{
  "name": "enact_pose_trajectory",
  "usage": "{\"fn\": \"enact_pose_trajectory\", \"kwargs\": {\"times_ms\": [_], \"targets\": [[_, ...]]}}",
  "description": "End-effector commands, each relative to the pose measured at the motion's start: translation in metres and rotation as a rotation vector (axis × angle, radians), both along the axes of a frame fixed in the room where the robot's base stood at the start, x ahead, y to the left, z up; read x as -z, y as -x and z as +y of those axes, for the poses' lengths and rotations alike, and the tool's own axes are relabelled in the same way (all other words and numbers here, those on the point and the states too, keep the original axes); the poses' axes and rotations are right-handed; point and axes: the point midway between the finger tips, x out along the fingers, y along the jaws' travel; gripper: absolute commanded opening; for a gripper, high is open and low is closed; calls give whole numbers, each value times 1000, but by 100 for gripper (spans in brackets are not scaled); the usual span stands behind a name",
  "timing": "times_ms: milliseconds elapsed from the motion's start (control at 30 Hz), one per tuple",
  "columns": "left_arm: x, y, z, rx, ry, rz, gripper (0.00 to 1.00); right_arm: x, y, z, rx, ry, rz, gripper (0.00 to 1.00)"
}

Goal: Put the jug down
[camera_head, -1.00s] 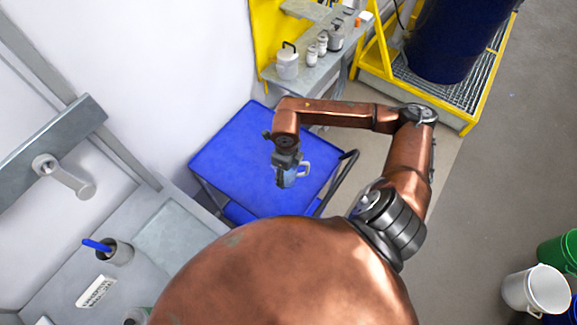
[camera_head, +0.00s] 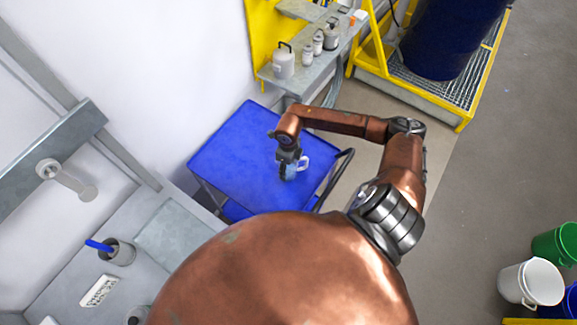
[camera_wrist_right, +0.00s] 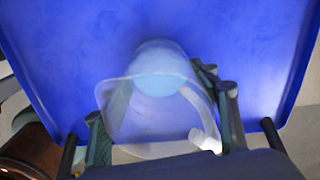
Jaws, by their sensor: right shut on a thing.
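The jug is a small translucent vessel with a pale handle and light blue contents. In the head view the jug (camera_head: 299,168) is over the blue cart top (camera_head: 235,150). My right gripper (camera_head: 289,171) is shut on it. In the right wrist view the jug (camera_wrist_right: 150,105) sits between the two fingers of the right gripper (camera_wrist_right: 165,125), with the blue cart top (camera_wrist_right: 60,40) behind it. I cannot tell whether the jug's base touches the cart top. My left gripper is not in view.
The cart top is otherwise bare. A grey shelf (camera_head: 300,82) with several white and grey containers stands behind it. A dark blue drum (camera_head: 445,40) stands on a yellow-framed grating at the back right. A sink bench (camera_head: 165,235) is at the left, and buckets (camera_head: 530,285) are at the lower right.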

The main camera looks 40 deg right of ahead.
Motion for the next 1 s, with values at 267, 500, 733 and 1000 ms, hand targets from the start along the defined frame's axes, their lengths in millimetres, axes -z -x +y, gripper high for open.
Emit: {"fn": "enact_pose_trajectory", "kwargs": {"times_ms": [267, 500, 733, 1000], "targets": [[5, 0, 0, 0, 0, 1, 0, 4, 0, 0, 0, 1, 0, 27], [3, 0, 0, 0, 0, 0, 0, 2, 0, 0, 0, 1, 0, 72], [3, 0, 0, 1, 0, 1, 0, 2, 0, 0, 0, 1, 0, 73], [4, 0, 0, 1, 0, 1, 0, -18, -2, -1, 0, 3, -5, 73]]}}
